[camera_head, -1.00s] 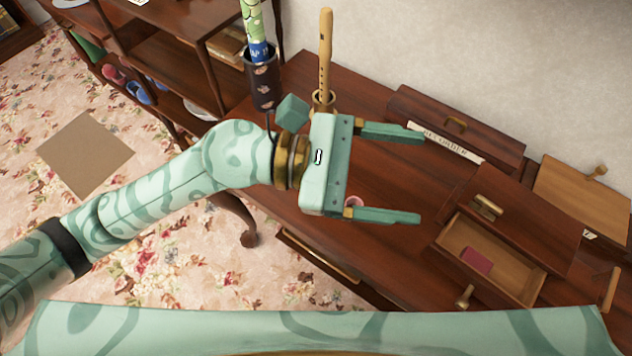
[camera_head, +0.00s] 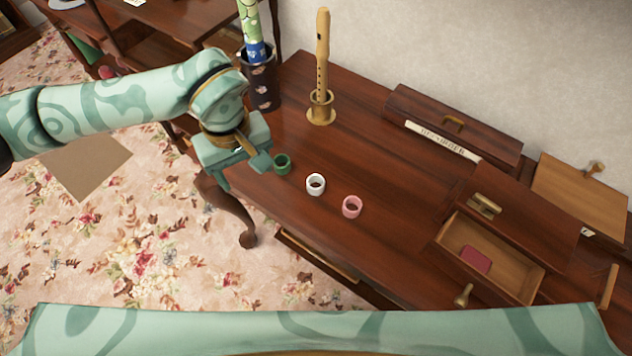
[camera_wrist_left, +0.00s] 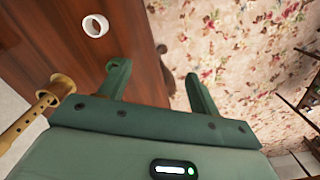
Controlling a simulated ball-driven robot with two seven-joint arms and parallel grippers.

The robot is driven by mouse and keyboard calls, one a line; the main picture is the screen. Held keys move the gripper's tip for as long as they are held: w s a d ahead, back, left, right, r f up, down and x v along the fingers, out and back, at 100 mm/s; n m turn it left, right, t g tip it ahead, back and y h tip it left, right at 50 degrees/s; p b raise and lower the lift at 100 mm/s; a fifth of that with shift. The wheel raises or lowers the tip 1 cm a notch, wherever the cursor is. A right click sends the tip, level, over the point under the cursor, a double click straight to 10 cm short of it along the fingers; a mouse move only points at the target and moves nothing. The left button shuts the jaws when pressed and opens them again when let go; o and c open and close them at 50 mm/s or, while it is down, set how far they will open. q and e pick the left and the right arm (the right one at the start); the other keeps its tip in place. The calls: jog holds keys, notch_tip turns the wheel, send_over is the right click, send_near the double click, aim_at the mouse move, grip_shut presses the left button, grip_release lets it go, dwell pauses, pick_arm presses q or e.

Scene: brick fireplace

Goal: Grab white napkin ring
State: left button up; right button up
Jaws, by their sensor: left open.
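The white napkin ring (camera_head: 316,191) stands on the wooden desk between a green ring (camera_head: 282,169) and a pink ring (camera_head: 351,212). My left gripper (camera_head: 240,170) is at the desk's left edge, pointing down, left of the white ring and apart from it. Its right finger is close beside the green ring; I cannot tell if they touch. In the left wrist view the gripper (camera_wrist_left: 155,70) is open and empty, and the white ring (camera_wrist_left: 102,21) lies beyond the fingers at upper left. The green and pink rings are not seen there. My right gripper is not in view.
A wooden recorder (camera_head: 323,60) stands upright on a holder behind the rings. A dark cup (camera_head: 262,85) with a rolled item stands at the desk's back left. An open drawer (camera_head: 455,250) and boxes are at right. The desk between rings and drawer is clear.

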pick_arm(q)
jog(key=s+d+n+g+h, duration=0.2)
jog(key=s+d+g+h, duration=0.35)
jog(key=s+d, duration=0.3)
jog(key=d+r+n+h, duration=0.5)
jog(key=r+n+h, duration=0.6)
jog(key=h, duration=0.1)
jog(key=w+a+n+t+h, duration=0.2)
jog(key=w+n+t+h, duration=0.3)
jog(key=n+t, duration=0.65)
jog(key=w+a+f+n+t+y+b, duration=0.1)
jog(key=w+a+f+n+t+y, duration=0.55)
jog(key=n, duration=1.15)
jog(key=a+f+n+g+y, duration=0.1)
jog(key=a+f+n+y, duration=0.3)
jog(key=f+n, duration=0.45)
jog(key=n+g+y+b, duration=0.1)
jog(key=n+g, duration=0.2)
jog(key=n, duration=0.2)
send_near(309, 185)
jog(key=x, duration=0.6)
jog(key=shift+w+d+f, duration=0.1)
jog(key=shift+d+f, duration=0.05)
jog(key=shift+d, duration=0.15)
jog(key=x, duration=0.5)
jog(key=shift+b, duration=0.4)
jog(key=c, duration=1.1)
